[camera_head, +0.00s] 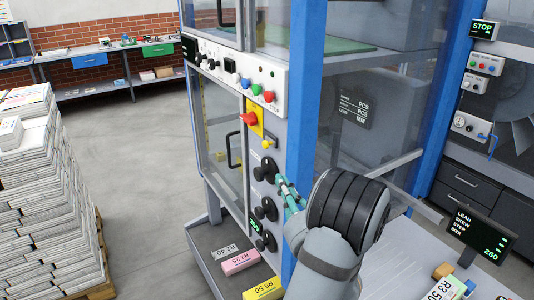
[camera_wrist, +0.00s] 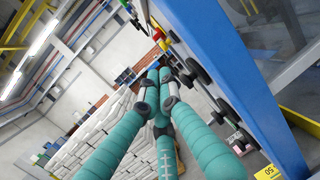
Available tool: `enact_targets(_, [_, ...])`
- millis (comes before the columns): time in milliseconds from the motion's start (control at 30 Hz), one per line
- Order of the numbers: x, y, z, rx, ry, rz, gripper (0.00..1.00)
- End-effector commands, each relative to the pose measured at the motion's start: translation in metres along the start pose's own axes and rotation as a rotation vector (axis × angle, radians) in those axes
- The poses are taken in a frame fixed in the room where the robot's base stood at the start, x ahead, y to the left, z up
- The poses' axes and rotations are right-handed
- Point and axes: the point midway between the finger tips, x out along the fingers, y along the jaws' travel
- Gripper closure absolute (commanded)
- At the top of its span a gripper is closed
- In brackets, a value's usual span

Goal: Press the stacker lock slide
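The stacker (camera_head: 306,110) is a blue-framed cabinet with a grey front column. The column carries a row of black knobs (camera_head: 268,170), which also show in the wrist view (camera_wrist: 199,71). I cannot tell which part is the lock slide. My gripper (camera_head: 281,183) has teal fingers and is just right of the upper black knobs in the head view. In the wrist view its fingertips (camera_wrist: 161,75) are drawn together with nothing seen between them. Contact with a knob cannot be told.
A control strip (camera_head: 235,78) with coloured buttons is higher up. Labelled blocks, including a yellow one (camera_head: 263,289) and a pink one (camera_head: 240,262), lie in the tray below. A tall newspaper stack (camera_head: 40,200) stands at left. The floor between is clear.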

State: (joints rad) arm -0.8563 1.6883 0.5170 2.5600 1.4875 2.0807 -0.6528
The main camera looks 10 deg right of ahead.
Motion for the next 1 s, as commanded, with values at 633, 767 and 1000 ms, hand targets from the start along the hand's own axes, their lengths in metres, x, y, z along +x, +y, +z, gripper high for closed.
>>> enact_targets(633, [0.091, 0.001, 0.005, 0.000, 0.002, 0.004, 1.00])
enact_targets(767, [0.108, 0.001, 0.004, -0.001, 0.002, 0.002, 1.00])
enact_targets(1000, [0.120, 0.000, 0.000, 0.000, 0.001, 0.000, 1.00])
